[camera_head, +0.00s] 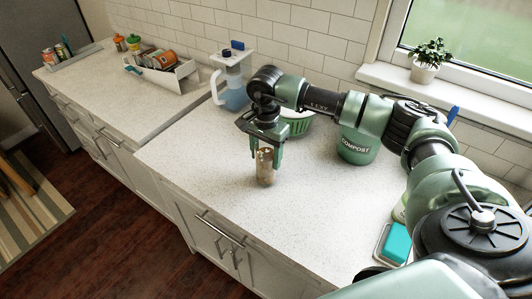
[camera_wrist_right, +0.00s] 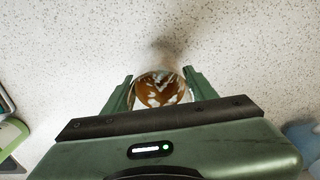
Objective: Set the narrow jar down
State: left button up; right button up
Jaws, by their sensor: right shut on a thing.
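The narrow jar (camera_head: 265,168) is a slim clear jar with tan and brown contents. It is upright over the speckled white counter (camera_head: 213,153), near the counter's front edge. My right gripper (camera_head: 267,148) is shut on the upper part of the jar from above. In the right wrist view the jar (camera_wrist_right: 161,88) sits between the two green fingers (camera_wrist_right: 160,92), and its contents look brown with white pieces. I cannot tell whether its base touches the counter. My left gripper is not in view.
A green ribbed bowl (camera_head: 297,127) stands behind the jar. A blue pitcher (camera_head: 234,92), a green compost bin (camera_head: 357,148) and a sponge in a tray (camera_head: 396,243) are also on the counter. The counter left and right of the jar is clear.

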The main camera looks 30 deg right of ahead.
jog(key=shift+f+b, duration=0.15)
jog(key=shift+b, duration=0.15)
jog(key=o, duration=1.6)
jog(key=shift+r, duration=0.35)
jog(key=shift+r+b, duration=1.9)
jog(key=shift+r, duration=4)
